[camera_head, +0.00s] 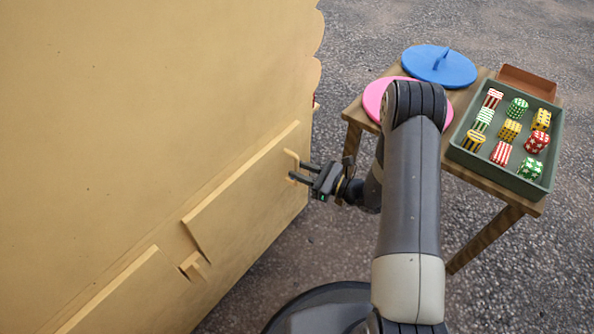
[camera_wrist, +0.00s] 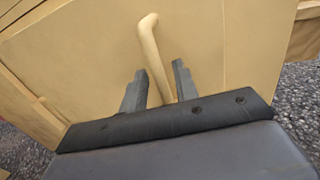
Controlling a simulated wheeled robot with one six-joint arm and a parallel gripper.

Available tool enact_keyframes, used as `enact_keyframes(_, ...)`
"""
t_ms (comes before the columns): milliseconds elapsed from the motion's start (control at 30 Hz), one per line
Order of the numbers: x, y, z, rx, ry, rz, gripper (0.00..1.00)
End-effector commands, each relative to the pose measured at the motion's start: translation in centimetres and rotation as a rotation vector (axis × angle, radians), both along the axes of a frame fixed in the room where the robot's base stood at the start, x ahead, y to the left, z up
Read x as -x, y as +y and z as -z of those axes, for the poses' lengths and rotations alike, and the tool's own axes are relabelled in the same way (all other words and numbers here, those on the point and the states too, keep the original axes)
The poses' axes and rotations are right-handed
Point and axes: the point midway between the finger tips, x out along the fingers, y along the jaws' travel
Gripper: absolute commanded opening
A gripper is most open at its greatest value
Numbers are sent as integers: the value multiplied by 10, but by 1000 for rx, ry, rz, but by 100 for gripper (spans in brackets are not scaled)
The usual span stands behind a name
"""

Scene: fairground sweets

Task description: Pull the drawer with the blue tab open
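A tan drawer front (camera_head: 245,205) is on the right part of the large tan cabinet in the head view. Its bar handle (camera_wrist: 150,45) stands out from the tan face in the wrist view. My gripper (camera_head: 298,170) is at this handle, at the right end of the cabinet. In the wrist view its two fingers (camera_wrist: 159,68) are apart, with the handle running between them. The handle lies nearer the right finger, with a gap at the left finger. No blue tab shows in either view.
A second drawer front (camera_head: 118,295) with its own handle (camera_head: 194,266) is at lower left. Asphalt is clear before the cabinet.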

Motion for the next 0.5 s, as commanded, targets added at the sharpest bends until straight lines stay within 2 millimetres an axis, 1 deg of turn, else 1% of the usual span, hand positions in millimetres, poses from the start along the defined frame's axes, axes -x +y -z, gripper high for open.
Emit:
enact_keyframes(33, -2, 5, 1, 0, -1, -3, 29)
enact_keyframes(200, -6, 13, 0, 0, 1, -1, 29)
enact_keyframes(467, -6, 13, 0, 0, 1, 0, 29)
enact_keyframes(500, -6, 13, 0, 0, 1, 0, 26)
